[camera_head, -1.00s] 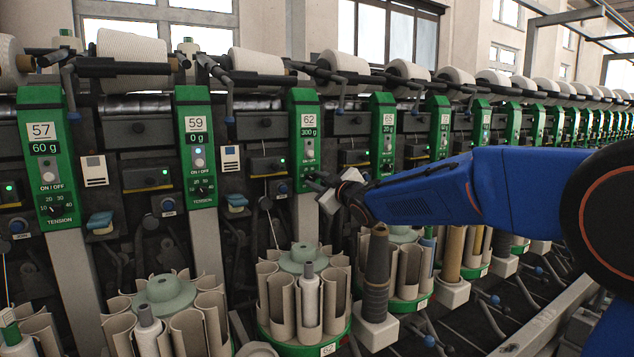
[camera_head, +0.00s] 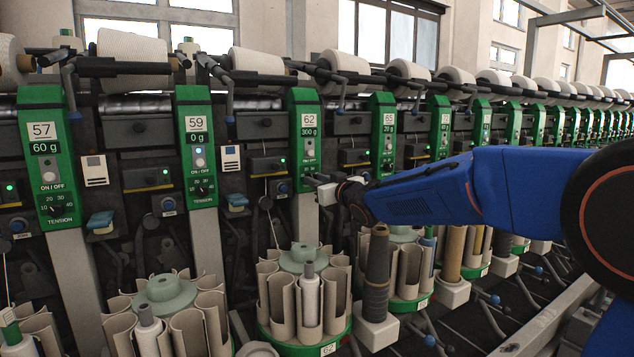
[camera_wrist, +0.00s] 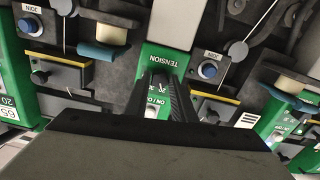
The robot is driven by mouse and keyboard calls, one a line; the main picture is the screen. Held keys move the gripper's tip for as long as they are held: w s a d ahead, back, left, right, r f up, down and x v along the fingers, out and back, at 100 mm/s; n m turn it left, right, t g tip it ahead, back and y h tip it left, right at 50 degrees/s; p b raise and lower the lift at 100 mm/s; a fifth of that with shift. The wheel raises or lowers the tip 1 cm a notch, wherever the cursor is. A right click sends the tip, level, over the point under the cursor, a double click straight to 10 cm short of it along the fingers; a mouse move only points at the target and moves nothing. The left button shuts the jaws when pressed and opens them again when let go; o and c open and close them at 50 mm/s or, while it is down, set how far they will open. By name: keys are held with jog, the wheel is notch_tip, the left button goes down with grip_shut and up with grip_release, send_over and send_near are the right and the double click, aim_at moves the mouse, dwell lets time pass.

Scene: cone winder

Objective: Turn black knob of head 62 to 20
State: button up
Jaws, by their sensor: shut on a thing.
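The head 62 panel (camera_head: 309,125) is a green upright plate with a display that reads 300 g. My gripper (camera_head: 315,181) is at the lower part of this panel, at its tension dial. In the wrist view the panel (camera_wrist: 168,60) appears upside down with the word TENSION above my gripper (camera_wrist: 160,80). Its two dark fingers are close together over the dial and are shut on the black knob.
The head 59 panel (camera_head: 195,140) stands to the left and the head 65 panel (camera_head: 383,130) to the right. A round JOIN button (camera_wrist: 207,70) sits beside the panel. Below is a green-based carousel (camera_head: 305,345) of bobbin holders.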

dwell(0.3)
jog(key=o, duration=1.1)
jog(key=shift+c, duration=0.2)
notch_tip(320, 180, up, 10)
